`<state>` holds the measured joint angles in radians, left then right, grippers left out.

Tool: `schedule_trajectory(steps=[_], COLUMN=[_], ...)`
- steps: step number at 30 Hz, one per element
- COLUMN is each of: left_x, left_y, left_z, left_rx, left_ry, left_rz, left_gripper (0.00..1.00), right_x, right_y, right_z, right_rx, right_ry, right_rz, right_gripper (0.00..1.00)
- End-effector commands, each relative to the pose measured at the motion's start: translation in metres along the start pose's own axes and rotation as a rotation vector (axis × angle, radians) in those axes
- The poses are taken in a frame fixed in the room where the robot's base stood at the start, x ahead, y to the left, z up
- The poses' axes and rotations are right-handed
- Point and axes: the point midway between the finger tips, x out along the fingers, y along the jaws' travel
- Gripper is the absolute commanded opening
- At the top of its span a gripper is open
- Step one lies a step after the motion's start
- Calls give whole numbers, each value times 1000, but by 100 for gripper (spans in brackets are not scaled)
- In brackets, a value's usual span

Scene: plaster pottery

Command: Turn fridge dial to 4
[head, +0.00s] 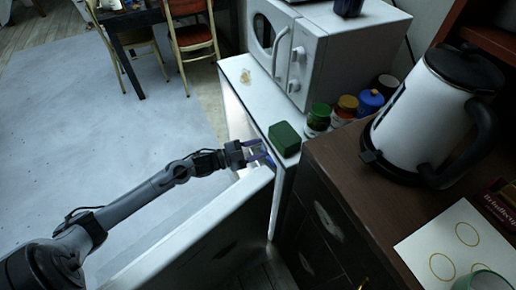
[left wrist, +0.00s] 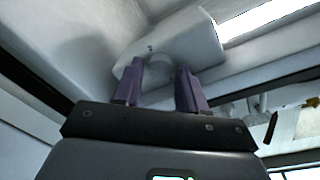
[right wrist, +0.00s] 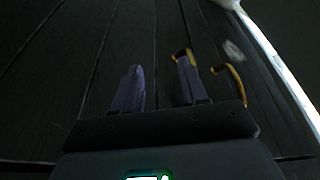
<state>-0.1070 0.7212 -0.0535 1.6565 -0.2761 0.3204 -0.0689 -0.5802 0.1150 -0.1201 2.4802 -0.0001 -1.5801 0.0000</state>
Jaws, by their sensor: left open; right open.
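The white fridge (head: 242,88) stands in the middle of the head view with its door (head: 205,232) open. My left gripper (head: 262,154) reaches into the gap between door and fridge body. In the left wrist view, a pale housing (left wrist: 195,42) sits inside the fridge, and a round pale dial (left wrist: 160,73) shows on it between my two purple fingers. The fingers are apart, one on each side of the dial; I cannot tell if they touch it. The dial's numbers cannot be read. My right gripper (right wrist: 160,63) is open and empty, outside the head view.
A microwave (head: 318,50), a green box (head: 284,138) and several jars stand on the fridge. A kettle (head: 425,115) stands on the brown counter to the right. The right wrist view shows dark boards and brass handles (right wrist: 230,82). Open floor lies to the left.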

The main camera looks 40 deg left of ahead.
Motion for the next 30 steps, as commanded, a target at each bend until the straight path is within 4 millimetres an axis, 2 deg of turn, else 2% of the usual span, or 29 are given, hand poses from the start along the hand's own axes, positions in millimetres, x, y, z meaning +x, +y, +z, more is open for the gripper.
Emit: schedule_trajectory(steps=[2, 3, 9, 11, 20, 30], left_x=[0, 0, 0, 0, 0, 0], left_y=[0, 0, 0, 0, -1, -1], left_z=[0, 0, 0, 0, 0, -1], left_rx=[0, 0, 0, 0, 39, 254], left_ry=[0, 0, 0, 0, -3, -19], left_rz=[0, 0, 0, 0, 2, 18], left_gripper=[41, 38, 7, 0, 0, 0], right_x=[0, 0, 0, 0, -3, -14], right_y=[0, 0, 2, 2, 2, 1], right_z=[0, 0, 0, 0, 0, -4], right_rx=[-1, -2, -7, -8, -8, -3], right_ry=[0, 0, -1, -1, -1, 0], right_rz=[1, 1, 6, 7, 7, 3], right_gripper=[43, 43, 43, 43, 43, 43])
